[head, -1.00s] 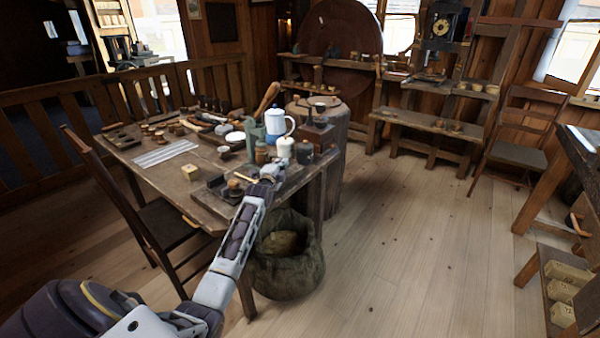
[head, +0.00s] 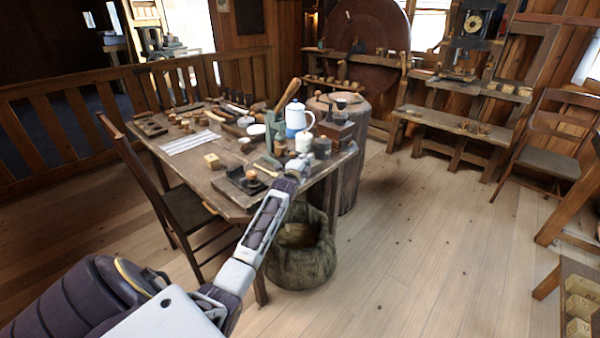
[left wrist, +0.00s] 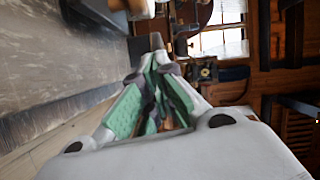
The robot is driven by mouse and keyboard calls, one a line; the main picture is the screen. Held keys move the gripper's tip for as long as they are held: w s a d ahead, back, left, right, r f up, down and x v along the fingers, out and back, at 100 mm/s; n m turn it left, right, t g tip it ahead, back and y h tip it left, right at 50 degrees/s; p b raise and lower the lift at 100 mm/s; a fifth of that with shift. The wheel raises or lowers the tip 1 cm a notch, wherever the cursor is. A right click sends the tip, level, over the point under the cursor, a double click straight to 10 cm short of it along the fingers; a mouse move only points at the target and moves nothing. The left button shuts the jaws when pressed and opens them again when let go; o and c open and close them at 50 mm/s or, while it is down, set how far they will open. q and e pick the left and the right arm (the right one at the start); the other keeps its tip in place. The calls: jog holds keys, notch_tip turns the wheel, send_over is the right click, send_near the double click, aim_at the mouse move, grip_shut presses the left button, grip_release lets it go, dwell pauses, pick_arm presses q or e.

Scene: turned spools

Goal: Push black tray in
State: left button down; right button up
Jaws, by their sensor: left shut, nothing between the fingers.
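The black tray (head: 237,175) lies on the worktable (head: 205,187) near its front edge, with a small brown turned piece (head: 251,175) on it. My left gripper (head: 298,165) is at the table's near right corner, to the right of the tray and apart from it in the picture. In the left wrist view its green-padded fingers (left wrist: 155,95) are together with nothing held. A dark object (left wrist: 97,12) at the top left of that view may be the tray; I cannot tell. My right gripper is out of view.
A white jar (head: 304,142), a blue and white pot (head: 297,118) and a dark box (head: 336,130) stand behind my left gripper. A wooden chair (head: 185,207) is left of the table. A sack (head: 300,262) sits below the corner.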

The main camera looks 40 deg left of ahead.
pick_arm(q)
jog(key=shift+s+d, duration=0.2)
jog(key=shift+d, duration=0.05)
jog(key=shift+s+d+r, duration=0.1)
jog(key=shift+s+d, duration=0.05)
jog(key=shift+s, duration=0.6)
jog(key=p+v, duration=0.1)
jog(key=v, duration=0.7)
jog(key=shift+p, duration=0.3)
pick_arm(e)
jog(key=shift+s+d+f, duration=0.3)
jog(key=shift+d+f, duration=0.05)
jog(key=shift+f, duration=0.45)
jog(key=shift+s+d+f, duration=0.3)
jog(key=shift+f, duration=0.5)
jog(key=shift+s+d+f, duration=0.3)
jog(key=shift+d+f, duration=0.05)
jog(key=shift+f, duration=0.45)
pick_arm(q)
jog(key=shift+d, duration=0.15)
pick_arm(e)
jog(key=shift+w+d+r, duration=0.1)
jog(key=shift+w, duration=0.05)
